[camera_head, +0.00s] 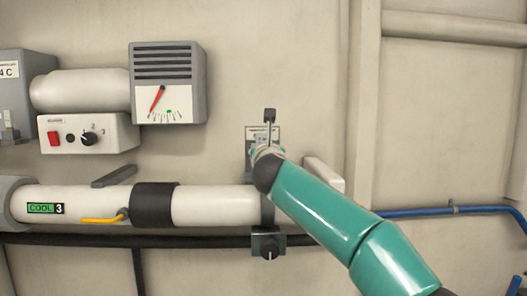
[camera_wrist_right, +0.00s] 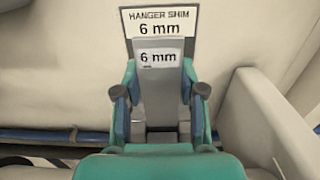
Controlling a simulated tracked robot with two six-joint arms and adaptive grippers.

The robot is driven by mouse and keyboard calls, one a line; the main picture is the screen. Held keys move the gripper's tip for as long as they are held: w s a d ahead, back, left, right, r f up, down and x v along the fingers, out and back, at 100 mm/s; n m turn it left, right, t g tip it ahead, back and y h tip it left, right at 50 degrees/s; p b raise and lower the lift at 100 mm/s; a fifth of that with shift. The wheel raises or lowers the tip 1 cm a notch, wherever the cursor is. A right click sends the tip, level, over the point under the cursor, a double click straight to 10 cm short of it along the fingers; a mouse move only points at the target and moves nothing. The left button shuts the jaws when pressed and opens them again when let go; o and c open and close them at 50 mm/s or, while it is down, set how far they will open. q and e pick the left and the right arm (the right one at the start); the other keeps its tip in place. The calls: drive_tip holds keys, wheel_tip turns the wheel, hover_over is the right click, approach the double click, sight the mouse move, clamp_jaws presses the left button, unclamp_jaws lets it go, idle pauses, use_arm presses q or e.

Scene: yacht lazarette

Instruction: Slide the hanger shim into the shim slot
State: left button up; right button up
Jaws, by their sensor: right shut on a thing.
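The hanger shim (camera_wrist_right: 160,85) is a grey upright plate with a white "6 mm" label, seen in the right wrist view. My right gripper (camera_wrist_right: 160,92) is shut on it, with a finger on each side. Behind the shim is a wall placard (camera_wrist_right: 160,20) reading "HANGER SHIM 6 mm". In the head view my right gripper (camera_head: 266,143) is at the wall in front of this placard (camera_head: 250,134), above the white pipe, and mostly hides the shim. I cannot make out the shim slot for certain in either view. My left gripper is not in view.
A white pipe (camera_head: 215,205) marked "COOL 3" runs along the wall, with a yellow lever (camera_head: 100,220). A dark bracket with a knob (camera_head: 268,243) is below its right end. A pale block (camera_head: 324,172) stands right of my gripper. A gauge box (camera_head: 168,82) is upper left.

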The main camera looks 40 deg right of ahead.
drive_tip(key=shift+f+b, duration=0.7)
drive_tip(key=shift+f, duration=0.15)
idle(0.6)
drive_tip(key=o, duration=1.2)
drive_tip(key=shift+o, duration=0.2)
drive_tip(key=shift+a, duration=0.1)
drive_tip(key=v, duration=1.2)
